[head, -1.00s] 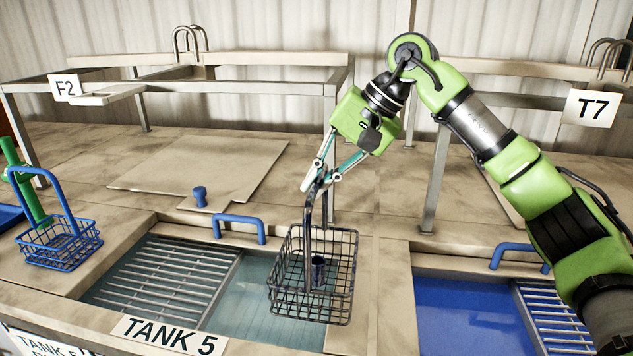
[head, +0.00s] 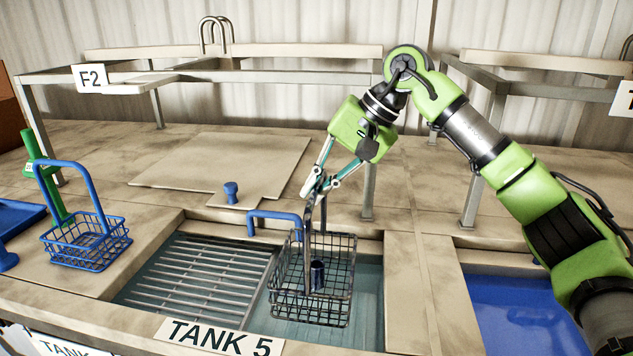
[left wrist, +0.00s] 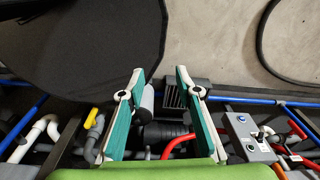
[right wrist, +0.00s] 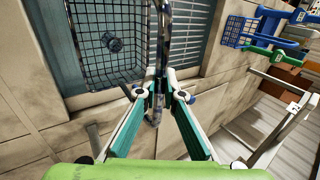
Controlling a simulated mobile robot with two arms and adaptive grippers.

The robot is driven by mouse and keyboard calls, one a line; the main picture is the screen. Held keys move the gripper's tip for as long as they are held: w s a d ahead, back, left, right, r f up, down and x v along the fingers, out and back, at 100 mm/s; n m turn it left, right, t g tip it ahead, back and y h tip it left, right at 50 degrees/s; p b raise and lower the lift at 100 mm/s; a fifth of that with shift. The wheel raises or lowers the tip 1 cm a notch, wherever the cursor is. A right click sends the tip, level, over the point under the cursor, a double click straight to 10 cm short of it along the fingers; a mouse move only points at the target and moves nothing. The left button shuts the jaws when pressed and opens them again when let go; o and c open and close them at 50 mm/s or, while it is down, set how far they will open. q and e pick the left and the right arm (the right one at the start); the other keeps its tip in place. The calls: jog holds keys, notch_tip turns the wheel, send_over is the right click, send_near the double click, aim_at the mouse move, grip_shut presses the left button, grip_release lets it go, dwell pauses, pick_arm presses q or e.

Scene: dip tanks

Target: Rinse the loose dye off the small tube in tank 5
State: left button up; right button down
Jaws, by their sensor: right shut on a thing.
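The small tube (head: 317,275) is dark and stands in a dark wire basket (head: 285,292). My right gripper (head: 320,188) is shut on the basket's tall handle, and the basket hangs upright over the open water of tank 5 (head: 368,300). Whether its bottom touches the water I cannot tell. The right wrist view shows the tube (right wrist: 112,42) from above inside the basket (right wrist: 85,70), with the fingers closed around the handle. My left gripper (left wrist: 160,74) is open and empty in the left wrist view, over the floor and pipes. It is not in the head view.
A slatted rack (head: 205,280) fills the left part of tank 5. A blue handle (head: 275,216) rises at its back edge. A blue basket (head: 88,250) stands on the left deck. A tank of blue liquid (head: 510,315) lies right, past a bare divider (head: 420,290).

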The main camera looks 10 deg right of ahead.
aim_at(316, 266)
notch_tip(316, 266, down, 17)
jog(key=b, duration=1.1)
jog(key=shift+a+f+b, duration=0.1)
jog(key=shift+f+b, duration=0.65)
jog(key=shift+f, duration=0.15)
jog(key=shift+s+d+b, duration=0.15)
jog(key=shift+s+d, duration=0.1)
jog(key=shift+d, duration=0.35)
jog(key=shift+s+d+b, duration=0.15)
jog(key=shift+s+d, duration=0.05)
jog(key=shift+d, duration=0.4)
jog(key=shift+w+a+p, duration=0.2)
jog(key=shift+w+a, duration=0.1)
jog(key=shift+a, duration=0.45)
jog(key=shift+w+a+p, duration=0.25)
jog(key=shift+w+a, duration=0.1)
jog(key=shift+a, duration=0.4)
jog(key=shift+w+a+p, duration=0.2)
jog(key=shift+w+a, duration=0.1)
jog(key=shift+a, duration=0.45)
jog(key=shift+s+d+b, duration=0.2)
jog(key=shift+s+d, duration=0.05)
jog(key=shift+d, duration=0.3)
jog(key=shift+s+d+b, duration=0.15)
jog(key=shift+s+d, duration=0.05)
jog(key=shift+d, duration=0.3)
